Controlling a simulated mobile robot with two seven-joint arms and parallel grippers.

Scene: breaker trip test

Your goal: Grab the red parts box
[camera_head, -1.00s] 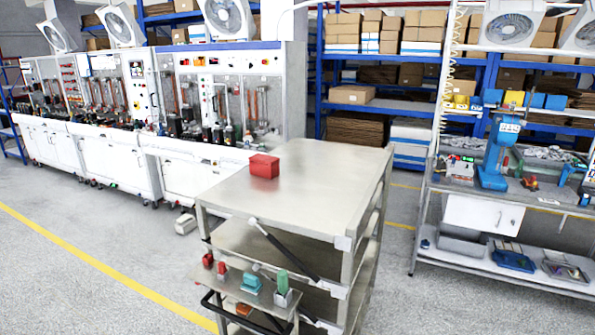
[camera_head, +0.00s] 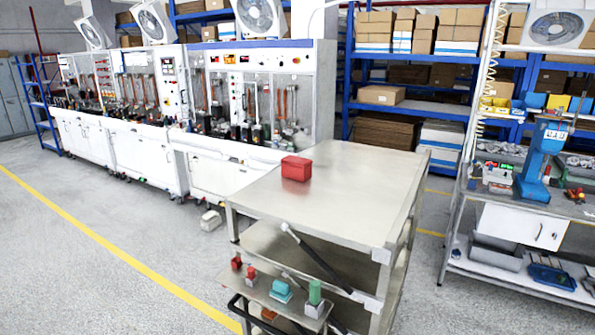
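The red parts box (camera_head: 296,168) is a small red block-shaped box. It sits on the metal top of the cart (camera_head: 345,205), towards its back left corner. Neither of my grippers shows in the head view, and nothing touches the box.
The cart has lower shelves and a small front tray (camera_head: 262,298) holding red, teal and green items. White test benches (camera_head: 150,160) stand at the left back. A workbench with a blue press (camera_head: 537,160) stands at the right. The floor (camera_head: 95,270) at the left front is clear.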

